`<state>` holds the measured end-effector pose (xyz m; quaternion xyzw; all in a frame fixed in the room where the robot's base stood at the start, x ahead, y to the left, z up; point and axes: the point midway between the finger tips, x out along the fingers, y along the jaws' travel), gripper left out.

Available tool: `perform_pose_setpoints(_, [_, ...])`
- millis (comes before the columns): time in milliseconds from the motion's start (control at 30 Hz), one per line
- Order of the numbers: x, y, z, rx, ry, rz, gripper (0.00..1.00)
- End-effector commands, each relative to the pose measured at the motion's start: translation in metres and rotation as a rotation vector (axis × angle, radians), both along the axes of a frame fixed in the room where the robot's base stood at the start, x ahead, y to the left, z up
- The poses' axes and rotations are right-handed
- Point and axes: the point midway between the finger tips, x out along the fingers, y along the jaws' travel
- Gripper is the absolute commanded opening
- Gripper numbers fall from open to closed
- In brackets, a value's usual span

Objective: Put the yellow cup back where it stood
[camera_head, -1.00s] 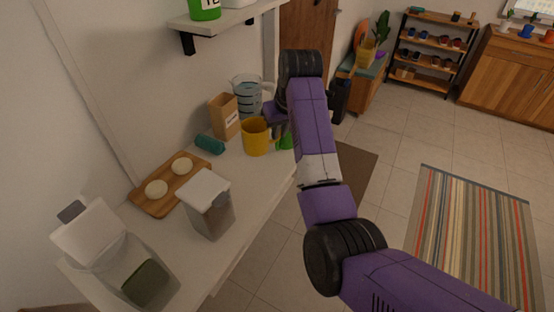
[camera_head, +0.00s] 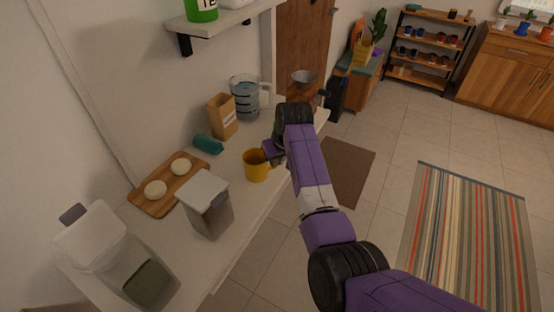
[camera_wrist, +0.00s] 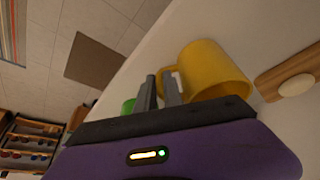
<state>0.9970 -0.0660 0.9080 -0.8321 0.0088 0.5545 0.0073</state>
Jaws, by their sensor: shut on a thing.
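The yellow cup (camera_head: 256,167) is over the white counter (camera_head: 240,222), near its front edge, and looks upright. I cannot tell whether its base touches the counter. My gripper (camera_head: 270,156) is at the cup's right side, shut on its handle; the arm partly covers the fingers. In the wrist view the cup (camera_wrist: 215,72) lies to the right of the two dark fingertips (camera_wrist: 160,92), with its handle at the fingers.
A grey-lidded container (camera_head: 207,207) stands nearer, left of the cup. A metal bowl (camera_head: 303,80) is farther back.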

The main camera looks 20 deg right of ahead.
Motion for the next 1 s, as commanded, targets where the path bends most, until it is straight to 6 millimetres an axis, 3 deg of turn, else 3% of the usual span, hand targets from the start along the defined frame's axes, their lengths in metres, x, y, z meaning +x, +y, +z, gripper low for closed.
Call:
perform_pose_setpoints(167, [0.0, 0.0, -0.002, 0.0, -0.001, 0.0, 0.0])
perform_pose_setpoints(200, [0.0, 0.0, -0.003, 0.0, 0.0, 0.0, 0.13])
perform_pose_setpoints(300, [0.0, 0.0, -0.002, 0.0, 0.0, 0.0, 0.33])
perform_pose_setpoints(733, [-0.001, 0.0, 0.005, -0.001, -0.003, 0.0, 0.33])
perform_pose_setpoints(1000, [-0.017, 0.0, 0.046, -0.002, -0.006, -0.001, 0.33])
